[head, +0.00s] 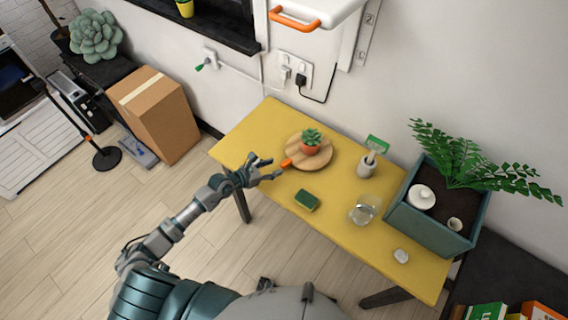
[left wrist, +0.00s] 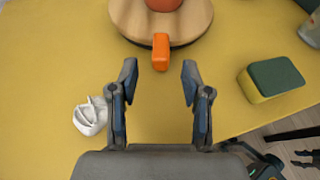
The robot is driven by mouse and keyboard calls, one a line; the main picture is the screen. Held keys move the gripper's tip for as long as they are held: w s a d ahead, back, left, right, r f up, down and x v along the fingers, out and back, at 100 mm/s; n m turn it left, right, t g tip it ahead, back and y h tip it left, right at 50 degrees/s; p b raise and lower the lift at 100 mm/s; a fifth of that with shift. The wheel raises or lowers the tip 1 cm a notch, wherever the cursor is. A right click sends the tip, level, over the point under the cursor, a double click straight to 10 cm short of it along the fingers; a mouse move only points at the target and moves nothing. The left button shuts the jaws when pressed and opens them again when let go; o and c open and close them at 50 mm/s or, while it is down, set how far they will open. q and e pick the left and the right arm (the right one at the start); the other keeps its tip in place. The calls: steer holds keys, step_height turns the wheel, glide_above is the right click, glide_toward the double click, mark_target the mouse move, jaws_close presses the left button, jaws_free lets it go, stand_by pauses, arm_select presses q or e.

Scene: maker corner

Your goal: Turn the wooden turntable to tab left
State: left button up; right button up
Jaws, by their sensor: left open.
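The round wooden turntable (head: 322,160) lies on the yellow table, with a potted succulent (head: 311,143) on it. Its orange tab (head: 286,163) sticks out at the rim's left, toward my left gripper (head: 264,168). In the left wrist view, the turntable (left wrist: 130,18) is at the top and the tab (left wrist: 160,52) points down toward the gap between my fingers. My left gripper (left wrist: 158,80) is open and empty there, its fingertips on either side just short of the tab, apparently not touching it.
A green-yellow sponge (head: 306,200) lies in front of the turntable. A small white object (left wrist: 90,116) lies left of my gripper in the wrist view.

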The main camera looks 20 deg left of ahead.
mark_target(281, 164)
arm_select(q)
steer(key=x, duration=0.4)
steer(key=shift+w+d+f, duration=0.2)
steer(key=shift+w, duration=0.05)
steer(key=shift+w+d+f+b, duration=0.2)
steer(key=shift+w+d+b, duration=0.1)
steer(key=shift+w, duration=0.15)
arm_select(e)
steer(key=shift+w+a+r, duration=0.2)
steer(key=shift+w, duration=0.3)
steer(key=shift+w+a+r, duration=0.15)
steer(key=shift+w+r, duration=0.05)
steer(key=shift+w, duration=0.3)
arm_select(q)
steer(key=shift+c, duration=1.4)
jaws_close()
arm_select(e)
steer(key=shift+d, duration=0.25)
